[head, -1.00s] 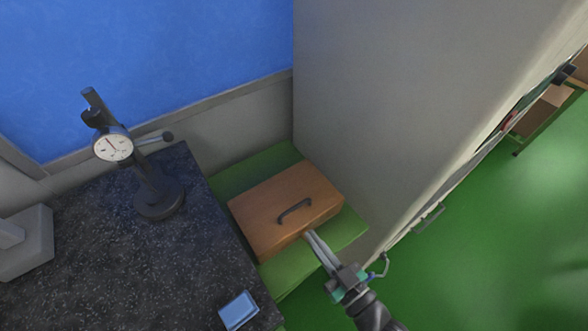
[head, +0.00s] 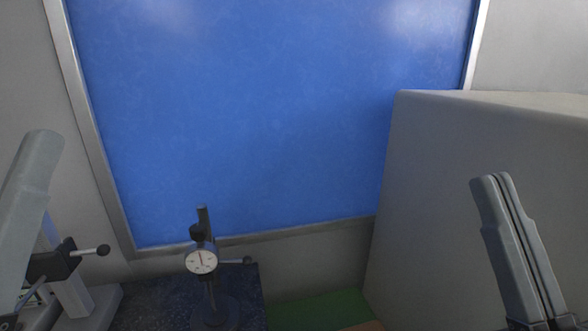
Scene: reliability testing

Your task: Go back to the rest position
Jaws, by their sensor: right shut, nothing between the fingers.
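My right gripper (head: 491,182) is raised at the right of the head view, its two long grey fingers pointing up and pressed together. It is empty and shows in front of the grey cabinet (head: 430,180). My left gripper is not clearly seen. Only a thin edge of the brown box (head: 362,326) shows at the bottom, on the green surface (head: 318,308); its handle is out of view.
The dial gauge stand (head: 201,262) stands on the dark speckled slab (head: 150,297) at the lower left. A pale grey apparatus (head: 30,195) with a rounded top is at the left edge. The blue wall panel (head: 250,120) fills the back.

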